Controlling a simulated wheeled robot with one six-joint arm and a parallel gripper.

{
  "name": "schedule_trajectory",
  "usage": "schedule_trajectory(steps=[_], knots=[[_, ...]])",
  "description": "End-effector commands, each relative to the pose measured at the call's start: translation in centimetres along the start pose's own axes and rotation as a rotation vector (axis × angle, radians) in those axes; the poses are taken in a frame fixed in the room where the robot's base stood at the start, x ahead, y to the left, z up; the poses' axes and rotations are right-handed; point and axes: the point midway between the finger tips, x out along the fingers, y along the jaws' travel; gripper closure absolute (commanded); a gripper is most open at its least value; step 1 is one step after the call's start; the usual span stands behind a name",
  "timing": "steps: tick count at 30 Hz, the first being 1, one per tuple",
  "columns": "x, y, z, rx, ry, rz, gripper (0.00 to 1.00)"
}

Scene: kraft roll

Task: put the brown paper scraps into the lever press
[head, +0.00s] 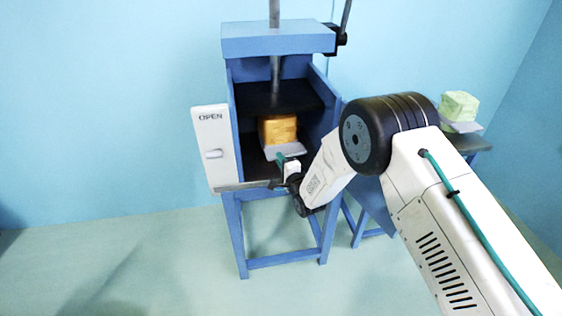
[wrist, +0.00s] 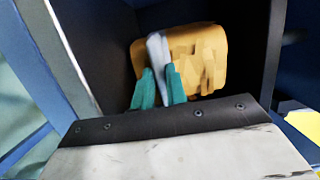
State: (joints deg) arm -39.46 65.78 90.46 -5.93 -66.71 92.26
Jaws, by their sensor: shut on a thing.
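The lever press (head: 275,42) is a blue open-fronted box on legs, with its white door marked OPEN (head: 207,135) swung to the left. The brown paper scraps (head: 277,129) form an orange-brown block on a white tray (head: 287,149) inside the dark chamber. The scraps also fill the middle of the wrist view (wrist: 205,60). My gripper (head: 281,159) reaches into the press's front opening. Its teal fingers (wrist: 160,84) are shut on a thin whitish part, seemingly the tray's edge or handle, in front of the scraps. The tray's underside is hidden.
A green block (head: 459,105) sits on a white tray on a blue stand (head: 470,142) at the right, partly behind my arm. A metal rod and lever rise above the press. The floor left of the press is clear.

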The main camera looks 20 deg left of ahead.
Motion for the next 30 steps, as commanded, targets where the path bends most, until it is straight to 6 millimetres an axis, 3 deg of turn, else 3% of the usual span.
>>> schedule_trajectory(steps=[22,23,25,30], knots=[[0.00,0.99,0.01,0.000,0.000,-0.001,1.00],[0.00,0.99,0.01,0.000,0.000,-0.001,0.83],[0.00,1.00,0.01,0.000,0.000,0.000,0.64],[-0.01,1.00,0.01,0.000,0.000,0.000,0.60]])
